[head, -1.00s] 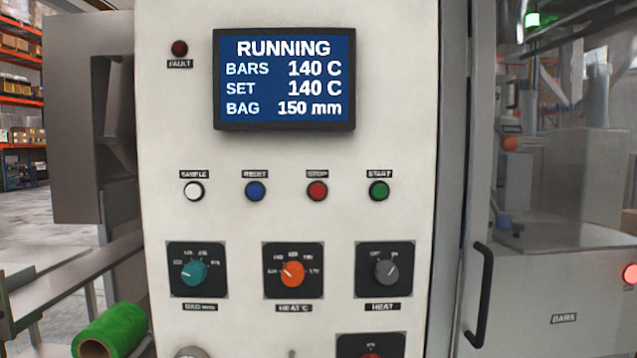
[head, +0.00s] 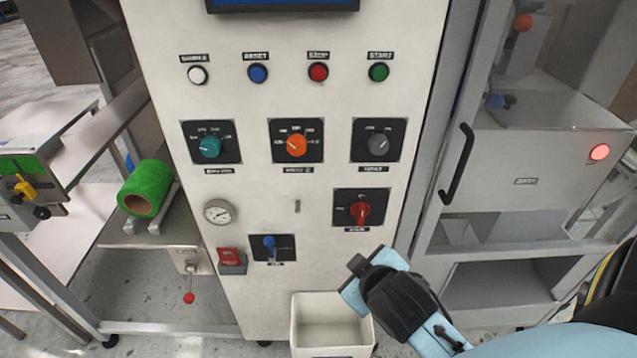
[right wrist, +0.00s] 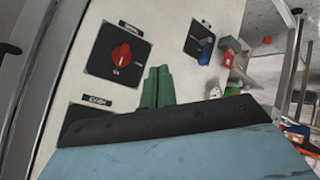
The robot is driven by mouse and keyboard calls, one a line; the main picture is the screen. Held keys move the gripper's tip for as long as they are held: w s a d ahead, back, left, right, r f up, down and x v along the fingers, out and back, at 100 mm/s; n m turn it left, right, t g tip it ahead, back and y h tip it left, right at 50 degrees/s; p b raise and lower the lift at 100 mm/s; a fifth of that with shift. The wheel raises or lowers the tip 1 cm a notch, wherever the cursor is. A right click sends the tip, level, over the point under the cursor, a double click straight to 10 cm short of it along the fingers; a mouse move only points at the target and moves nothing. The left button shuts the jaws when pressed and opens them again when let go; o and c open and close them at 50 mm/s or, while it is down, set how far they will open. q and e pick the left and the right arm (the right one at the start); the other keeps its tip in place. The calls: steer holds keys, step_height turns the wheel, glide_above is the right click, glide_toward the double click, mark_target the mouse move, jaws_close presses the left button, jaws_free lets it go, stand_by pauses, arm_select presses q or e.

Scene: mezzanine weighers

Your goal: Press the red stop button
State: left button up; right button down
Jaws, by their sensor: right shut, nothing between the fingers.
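The red stop button (head: 318,72) is a small round button under a STOP label on the cream panel (head: 290,112). It sits in the upper row, between the blue reset button (head: 258,73) and the green start button (head: 379,72). My right gripper (head: 357,264) is low in front of the panel, well below and a little right of the stop button. In the right wrist view its green fingers (right wrist: 157,87) are together, with nothing between them. The stop button is not visible in that view. My left gripper is not in view.
A red rotary switch (head: 360,211) sits just above my right gripper. Three knobs lie between it and the buttons, including the orange one (head: 296,146). A cream bin (head: 330,343) stands below. A door handle (head: 459,164) protrudes at the right.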

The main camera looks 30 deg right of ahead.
steer(key=w+d+r+n+t+h, duration=0.25)
steer(key=w+r+t, duration=0.3)
steer(key=r, duration=0.55)
steer(key=n+t+y, duration=0.2)
steer(key=n+t, duration=0.5)
steer(key=n, duration=0.1)
glide_toward(318, 73)
steer(key=s+a+f, duration=0.1)
steer(key=s, duration=0.2)
steer(key=a+r+n+y, duration=0.1)
steer(key=n, duration=0.1)
steer(key=a+r+n+t+y, duration=0.1)
steer(key=n+y, duration=0.1)
steer(key=a+r+n+t+y, duration=0.1)
steer(key=n+y, duration=0.1)
steer(key=shift+w+a+r+t, duration=0.25)
steer(key=shift+r, duration=0.05)
steer(key=shift+w, duration=0.1)
steer(key=shift+w+d+b, duration=0.15)
steer(key=shift+w+d, duration=0.65)
steer(key=shift+w, duration=0.45)
steer(key=shift+w+d+b, duration=0.15)
steer(key=shift+w+d, duration=0.65)
steer(key=shift+w, duration=0.4)
steer(key=shift+w+d+b, duration=0.15)
steer(key=shift+w+d, duration=0.6)
steer(key=shift+w, duration=0.5)
steer(key=shift+w+d, duration=0.2)
steer(key=shift+w, duration=0.15)
